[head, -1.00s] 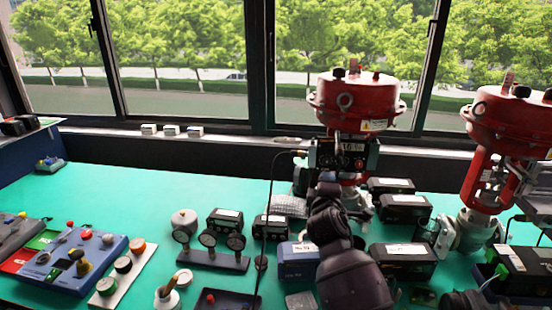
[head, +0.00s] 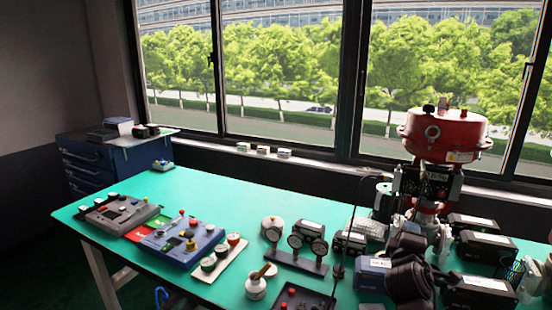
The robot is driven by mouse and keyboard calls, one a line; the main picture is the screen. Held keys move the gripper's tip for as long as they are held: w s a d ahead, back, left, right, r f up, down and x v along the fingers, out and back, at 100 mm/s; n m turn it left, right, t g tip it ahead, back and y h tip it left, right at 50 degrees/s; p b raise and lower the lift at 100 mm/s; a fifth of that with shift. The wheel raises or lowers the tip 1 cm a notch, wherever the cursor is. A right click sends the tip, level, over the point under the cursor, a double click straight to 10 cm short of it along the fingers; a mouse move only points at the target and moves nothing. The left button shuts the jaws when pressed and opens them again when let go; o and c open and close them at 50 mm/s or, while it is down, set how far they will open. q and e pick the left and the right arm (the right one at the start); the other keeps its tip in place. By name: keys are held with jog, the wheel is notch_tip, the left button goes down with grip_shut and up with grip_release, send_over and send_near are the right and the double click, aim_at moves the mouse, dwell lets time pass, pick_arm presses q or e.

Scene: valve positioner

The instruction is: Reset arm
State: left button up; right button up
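The red valve actuator (head: 446,135) stands upright at the back right of the green table. A dark positioner box (head: 428,183) with a small display is mounted on its front. One dark arm of mine, apparently the right, rises from the bottom edge in front of the valve. Its gripper end (head: 406,240) is just below the positioner, small and dark. I cannot see its fingers clearly, nor whether it touches anything. My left gripper is not in view.
The green table (head: 185,195) carries a blue control box (head: 182,238), a gauge stand (head: 305,245), a white pot with a wooden handle (head: 258,284) and several black boxes (head: 485,245). A blue drawer cabinet (head: 95,165) stands at the far left.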

jog(key=s+a+f+m+y, duration=0.6)
jog(key=s+f+m+y, duration=0.15)
jog(key=s+f, duration=0.2)
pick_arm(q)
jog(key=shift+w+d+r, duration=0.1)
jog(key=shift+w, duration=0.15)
pick_arm(e)
jog(key=s+d+f+m+g, duration=0.1)
jog(key=s+f+m+g, duration=0.1)
jog(key=s+f, duration=0.7)
jog(key=s+f+m+g, duration=0.1)
jog(key=s+f+g, duration=0.1)
jog(key=s+f, duration=0.8)
jog(key=s, duration=0.5)
jog(key=shift+s+d+m+g, duration=0.2)
jog(key=shift+d+m+g, duration=0.15)
jog(key=shift+d+g, duration=0.05)
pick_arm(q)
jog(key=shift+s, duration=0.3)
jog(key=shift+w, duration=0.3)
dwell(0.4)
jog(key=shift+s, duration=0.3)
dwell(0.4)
